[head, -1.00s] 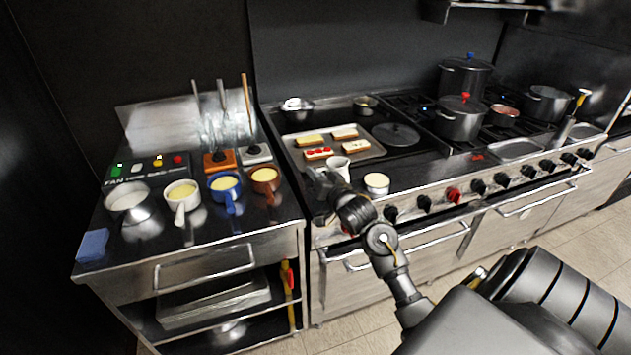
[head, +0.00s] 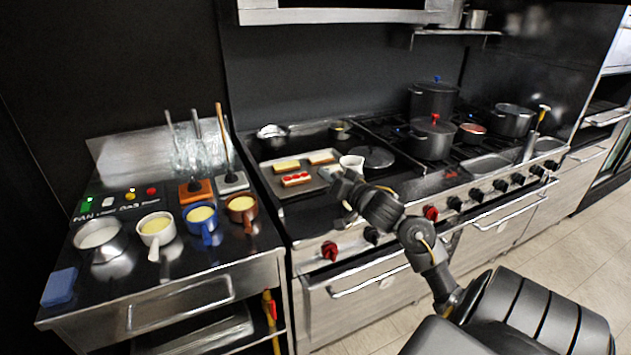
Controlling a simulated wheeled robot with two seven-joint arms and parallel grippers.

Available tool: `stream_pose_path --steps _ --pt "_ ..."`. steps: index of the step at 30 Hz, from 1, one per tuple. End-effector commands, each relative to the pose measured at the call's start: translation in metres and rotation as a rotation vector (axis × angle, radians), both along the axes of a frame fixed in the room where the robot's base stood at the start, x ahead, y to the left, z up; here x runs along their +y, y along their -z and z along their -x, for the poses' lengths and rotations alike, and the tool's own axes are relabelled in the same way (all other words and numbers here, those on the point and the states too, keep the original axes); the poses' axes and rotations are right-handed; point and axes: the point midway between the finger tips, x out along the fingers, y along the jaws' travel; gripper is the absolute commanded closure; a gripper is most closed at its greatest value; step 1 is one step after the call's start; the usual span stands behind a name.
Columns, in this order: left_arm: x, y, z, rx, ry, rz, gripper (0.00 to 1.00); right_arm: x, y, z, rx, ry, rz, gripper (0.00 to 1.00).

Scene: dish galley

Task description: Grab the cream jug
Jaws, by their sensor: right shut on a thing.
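The cream jug (head: 352,162) is a small white jug at the front right of the baking tray in the head view. My right gripper (head: 342,180) is at its near lower side and is shut on it. The gripper covers the jug's lower part, and I cannot tell whether its base clears the surface. My left gripper is not in view.
The baking tray (head: 275,184) with toasts lies left of the jug. A dark round lid (head: 376,156) lies behind it on the range. A white pan (head: 155,229), a blue pan (head: 202,221) and a brown pan (head: 241,208) stand on the left counter.

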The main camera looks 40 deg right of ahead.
Motion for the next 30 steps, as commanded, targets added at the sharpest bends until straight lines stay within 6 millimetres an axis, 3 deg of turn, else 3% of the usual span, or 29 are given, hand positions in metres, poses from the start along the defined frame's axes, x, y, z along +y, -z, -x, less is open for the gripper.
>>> stream_pose_path --steps 12,30 --pt "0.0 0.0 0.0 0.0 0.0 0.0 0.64 -0.022 -0.015 0.024 -0.001 0.0 0.003 1.0" --pt "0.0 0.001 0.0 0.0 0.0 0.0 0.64 -0.03 -0.02 0.033 -0.001 0.0 0.001 1.0"
